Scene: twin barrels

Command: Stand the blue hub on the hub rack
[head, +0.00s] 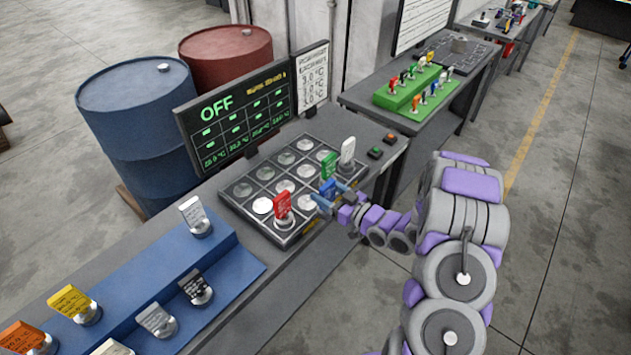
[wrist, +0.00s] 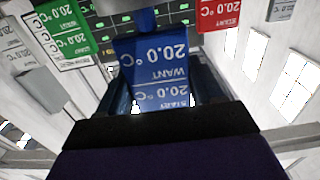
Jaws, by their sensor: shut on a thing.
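The blue hub (head: 328,188) is held between the fingers of my gripper (head: 331,194), over the near right part of a dark plate of round pads (head: 243,189). In the wrist view the hub's blue label (wrist: 160,62) reads 20.0 °C and fills the space between the fingers. Whether its base touches a pad is hidden. A blue stepped rack (head: 142,290) at the lower left carries white, black, grey, yellow and orange hubs, and is well apart from my gripper.
A red hub (head: 282,207), a green hub (head: 328,163) and a white hub (head: 347,151) stand on the plate close around my gripper. A display reading OFF (head: 237,115) stands behind. Blue and red barrels are at the back left. A green rack (head: 415,88) is on the farther table.

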